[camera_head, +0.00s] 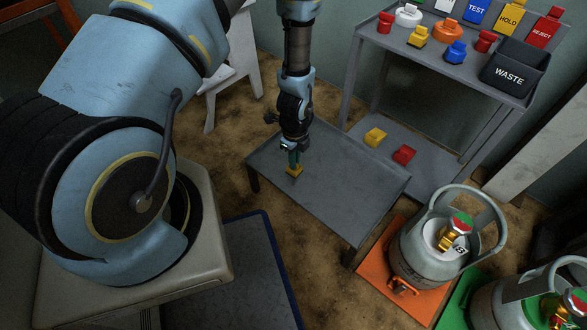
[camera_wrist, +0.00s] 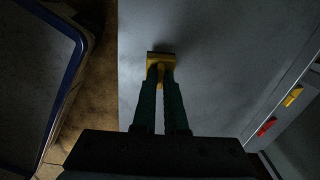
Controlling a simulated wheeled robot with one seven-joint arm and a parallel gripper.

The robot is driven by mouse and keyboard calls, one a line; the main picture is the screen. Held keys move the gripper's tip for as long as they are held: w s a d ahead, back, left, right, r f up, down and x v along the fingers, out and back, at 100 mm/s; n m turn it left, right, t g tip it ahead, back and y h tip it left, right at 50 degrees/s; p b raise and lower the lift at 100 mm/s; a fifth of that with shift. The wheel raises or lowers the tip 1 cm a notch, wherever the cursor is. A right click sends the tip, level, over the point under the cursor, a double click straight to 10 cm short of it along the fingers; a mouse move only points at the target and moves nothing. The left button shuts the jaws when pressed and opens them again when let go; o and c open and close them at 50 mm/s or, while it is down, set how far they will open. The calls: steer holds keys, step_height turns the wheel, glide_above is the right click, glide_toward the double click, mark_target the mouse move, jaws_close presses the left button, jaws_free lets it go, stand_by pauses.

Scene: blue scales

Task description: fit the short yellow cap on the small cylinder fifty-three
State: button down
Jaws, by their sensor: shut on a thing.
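My gripper (camera_head: 294,162) is shut on a yellow cap (camera_head: 294,171), low over the grey low table (camera_head: 335,185). In the wrist view the yellow cap (camera_wrist: 161,58) sits between the green fingertips (camera_wrist: 160,74), close to the tabletop; I cannot tell whether it touches. A grey gas cylinder (camera_head: 415,262) with a collar handle and a brass valve stands upright on an orange mat at the right. Its label is partly hidden, with an "8" showing. Another grey cylinder (camera_head: 510,300) is cut off at the lower right, and no number on it is readable. Neither cylinder visibly reads fifty-three.
The rest of the low table is bare.

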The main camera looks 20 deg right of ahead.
steer(key=shift+r+p, duration=0.9)
steer(key=shift+r, duration=0.4)
